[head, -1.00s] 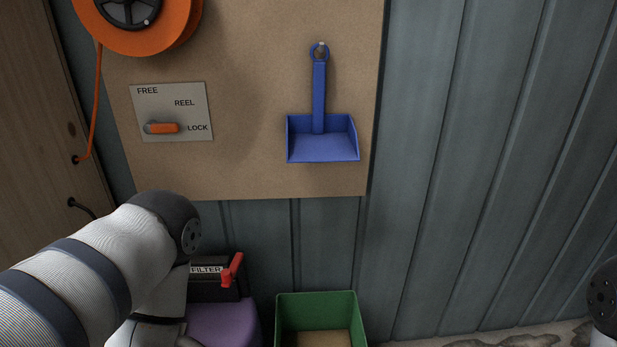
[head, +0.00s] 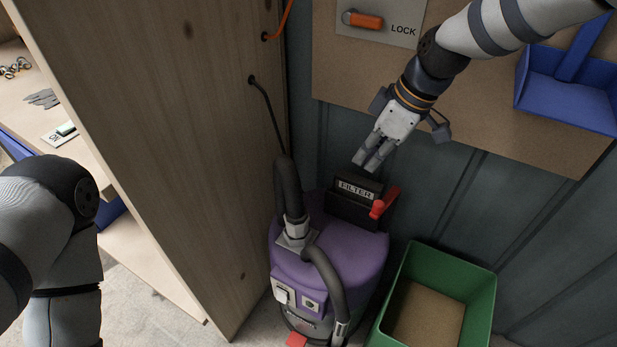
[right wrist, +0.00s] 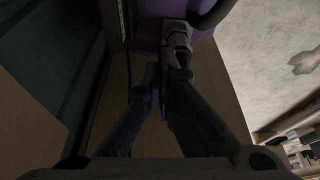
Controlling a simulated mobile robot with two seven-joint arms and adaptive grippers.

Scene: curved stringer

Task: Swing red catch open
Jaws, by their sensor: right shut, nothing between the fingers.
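The red catch (head: 384,203) sits on the right end of the black filter box (head: 346,206), which carries a FILTER label and stands on top of the purple vacuum (head: 345,258). My right gripper (head: 366,164) is shut and empty, pointing down just above the filter box, up and left of the catch and apart from it. In the right wrist view its closed fingers (right wrist: 162,92) show dark in front of the vacuum (right wrist: 157,30); I cannot make out the catch there. My left arm shows at the left edge of the head view, but its gripper is out of sight.
A black hose (head: 290,190) rises from the vacuum beside a wooden panel (head: 190,130) on the left. A green bin (head: 448,268) stands right of the vacuum. A blue dustpan (head: 565,90) and the orange LOCK lever (head: 363,20) are on the wall board above.

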